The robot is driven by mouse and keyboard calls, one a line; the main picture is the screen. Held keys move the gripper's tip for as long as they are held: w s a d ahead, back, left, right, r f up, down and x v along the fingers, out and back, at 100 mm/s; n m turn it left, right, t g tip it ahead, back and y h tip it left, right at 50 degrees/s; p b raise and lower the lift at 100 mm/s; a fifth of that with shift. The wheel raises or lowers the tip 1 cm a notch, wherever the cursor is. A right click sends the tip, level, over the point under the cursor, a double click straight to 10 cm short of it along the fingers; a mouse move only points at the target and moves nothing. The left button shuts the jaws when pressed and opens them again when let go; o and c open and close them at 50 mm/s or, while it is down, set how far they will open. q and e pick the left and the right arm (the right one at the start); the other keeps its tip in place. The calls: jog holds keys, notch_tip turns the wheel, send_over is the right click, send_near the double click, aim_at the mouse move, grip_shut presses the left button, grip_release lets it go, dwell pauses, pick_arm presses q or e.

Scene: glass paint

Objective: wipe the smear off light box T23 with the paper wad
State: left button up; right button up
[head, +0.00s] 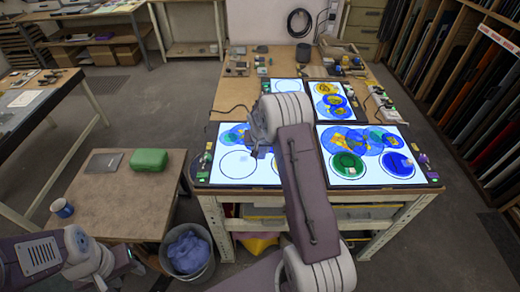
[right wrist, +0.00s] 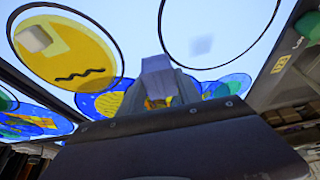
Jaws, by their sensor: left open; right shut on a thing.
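Light box T23 (head: 212,176) appears to be the lit panel at the front left of the bench. In the right wrist view its lit surface (right wrist: 140,27) carries an empty outlined circle with a faint grey smear (right wrist: 203,45) inside. My right gripper (head: 258,150) is over this box, its fingers largely hidden by my arm. In the right wrist view it is shut on a pale lavender-grey lump, apparently the paper wad (right wrist: 158,66). The wad is apart from the smear in the picture; I cannot tell whether it touches the glass. My left gripper (head: 130,262) is open and empty at the lower left.
A yellow disc (right wrist: 72,52) with a black squiggle and a pale block lies beside the empty circle. Other light boxes with painted discs (head: 385,178) fill the bench. A low table holds a green case (head: 149,160) and a mug (head: 62,208); a bin (head: 190,265) stands nearby.

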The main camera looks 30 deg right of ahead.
jog(key=v, duration=0.1)
jog(key=p+v, duration=0.1)
jog(key=v, duration=0.1)
jog(key=w+p+v, duration=0.1)
jog(key=v, duration=0.1)
jog(key=shift+d+r, duration=0.25)
jog(key=shift+w+d+r+p, duration=0.15)
jog(key=shift+w+r+p, duration=0.05)
jog(key=shift+r+p, duration=0.75)
jog(key=shift+r, duration=0.3)
jog(key=shift+s+r+p, duration=0.15)
jog(key=shift+r+p, duration=0.1)
jog(key=shift+p, duration=0.05)
jog(key=shift+f, duration=0.15)
